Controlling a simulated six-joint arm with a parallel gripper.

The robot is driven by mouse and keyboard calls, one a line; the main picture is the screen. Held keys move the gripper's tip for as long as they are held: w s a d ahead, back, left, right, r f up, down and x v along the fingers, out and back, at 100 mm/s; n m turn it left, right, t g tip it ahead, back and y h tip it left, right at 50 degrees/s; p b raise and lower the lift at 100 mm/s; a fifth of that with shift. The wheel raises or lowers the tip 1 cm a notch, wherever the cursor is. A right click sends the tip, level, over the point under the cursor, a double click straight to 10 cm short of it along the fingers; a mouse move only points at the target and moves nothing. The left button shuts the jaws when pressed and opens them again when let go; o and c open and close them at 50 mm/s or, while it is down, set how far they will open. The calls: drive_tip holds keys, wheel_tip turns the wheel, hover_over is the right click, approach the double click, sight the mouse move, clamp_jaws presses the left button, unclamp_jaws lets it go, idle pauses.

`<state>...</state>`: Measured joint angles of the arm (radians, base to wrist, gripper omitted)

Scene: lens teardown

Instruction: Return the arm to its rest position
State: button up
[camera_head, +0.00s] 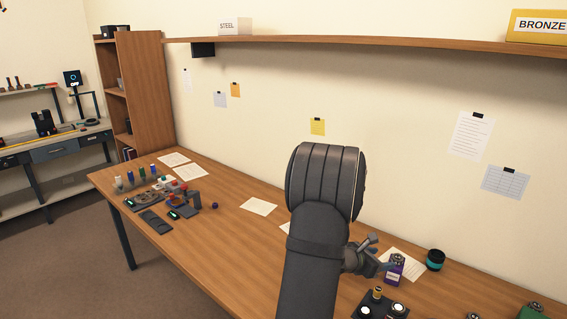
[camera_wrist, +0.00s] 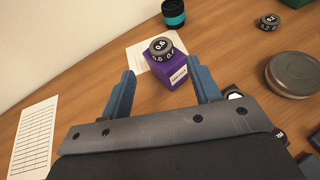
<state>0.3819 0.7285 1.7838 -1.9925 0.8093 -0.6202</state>
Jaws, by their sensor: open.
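My gripper (camera_wrist: 163,92) is open in the wrist view, its two blue fingers apart with nothing held between them. Beyond and between the fingertips stands a purple box (camera_wrist: 165,68) with a dark round piece marked 0.6 (camera_wrist: 161,47) on top. In the head view my gripper (camera_head: 378,262) shows small and partly hidden behind my dark arm. The purple box (camera_head: 394,272) is just right of it there. Whether a finger touches the box is unclear.
A black and teal cylinder (camera_wrist: 173,12) stands behind the box. A round tin (camera_wrist: 293,74) and a small dark numbered piece (camera_wrist: 268,22) lie to the right. Paper sheets (camera_head: 259,206) lie on the wooden bench (camera_head: 232,229). A shelf (camera_head: 350,42) runs along the wall above.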

sight(397, 257)
drive_tip(key=x, duration=0.8)
drive_tip(key=shift+w+d+f, duration=0.1)
drive_tip(key=shift+d+f, duration=0.1)
drive_tip(key=shift+d, duration=0.15)
wheel_tip(397, 257, up, 3)
drive_tip(key=shift+a+f, duration=0.15)
drive_tip(key=shift+f, duration=0.05)
drive_tip(key=shift+r, duration=0.75)
drive_tip(key=shift+f, duration=0.1)
